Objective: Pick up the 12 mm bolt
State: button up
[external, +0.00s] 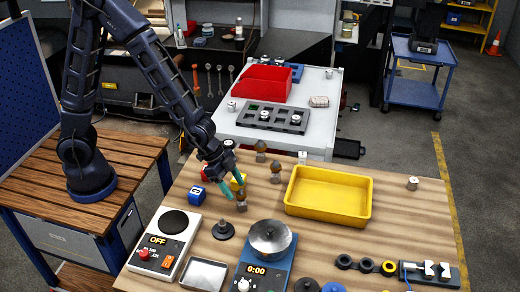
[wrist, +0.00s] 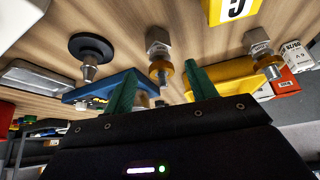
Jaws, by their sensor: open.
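Several bolts with silver heads and brass-coloured collars stand on the wooden bench; I cannot read which is the 12 mm one. One bolt (external: 241,203) stands just below my gripper (external: 235,190). In the wrist view this bolt (wrist: 159,62) appears between the two green fingertips of my gripper (wrist: 161,88), with a gap on each side. My gripper is open and holds nothing. Another bolt (external: 276,172) and a third bolt (external: 261,152) stand further back. A bolt also shows at the right of the wrist view (wrist: 262,52).
A yellow numbered block (external: 237,182) is close behind my gripper, with a blue block (external: 197,198) to the left. A dark round-based piece (external: 223,230) and a metal bowl (external: 270,237) stand in front. A yellow tray (external: 327,209) lies to the right.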

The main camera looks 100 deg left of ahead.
aim_at(238, 193)
jog(key=shift+x, duration=2.75)
jog(key=shift+w+r, duration=0.1)
